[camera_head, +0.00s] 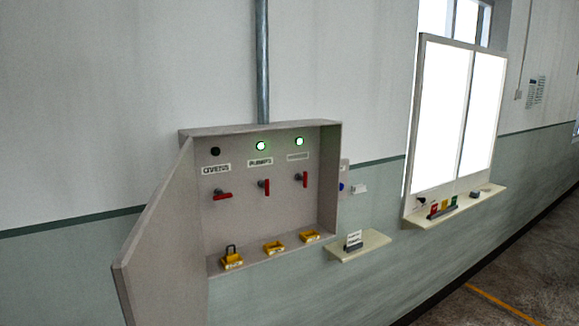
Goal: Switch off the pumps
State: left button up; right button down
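A grey wall cabinet (260,128) stands with its door (155,240) swung open to the left. Inside, the middle label PUMPS (260,162) has a lit green lamp (260,145) above it and a red handle (266,187) below it, turned vertical. To its left, the OVENS label (216,168) has a dark lamp (215,152) and a red handle (222,195) lying horizontal. To its right, a third label (298,156), too blurred to read, has a lit green lamp (298,141) and a vertical red handle (305,180). Neither gripper is in view.
Yellow holders (274,247) sit on the cabinet floor; the left one (232,261) has a dark loop standing up. A small shelf (360,246) carries a card (354,239). Further right, a whiteboard (455,120) has a ledge (450,208) with small coloured items. Floor is clear at lower right.

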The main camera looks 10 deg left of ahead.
aim_at(267, 187)
jog(key=i+j+u, duration=0.25)
jog(key=i, duration=0.2)
jog(key=i+u, duration=0.25)
jog(key=i, duration=0.2)
jog(key=l+u, duration=0.2)
jog(key=u, duration=0.25)
jog(key=l+u, duration=0.2)
jog(key=u, duration=0.2)
jog(key=k+l+u, duration=0.15)
jog(key=u, duration=0.3)
jog(key=l+u, duration=0.25)
jog(key=l, duration=0.25)
jog(key=l+u, duration=0.3)
jog(key=l, duration=0.2)
jog(key=l+u, duration=0.25)
jog(key=l, duration=0.25)
jog(key=k+l+u, duration=0.15)
jog(key=l+u, duration=0.15)
jog(key=l, duration=0.2)
jog(key=k+l+u, duration=0.25)
jog(key=l, duration=0.2)
jog(key=i, duration=0.1)
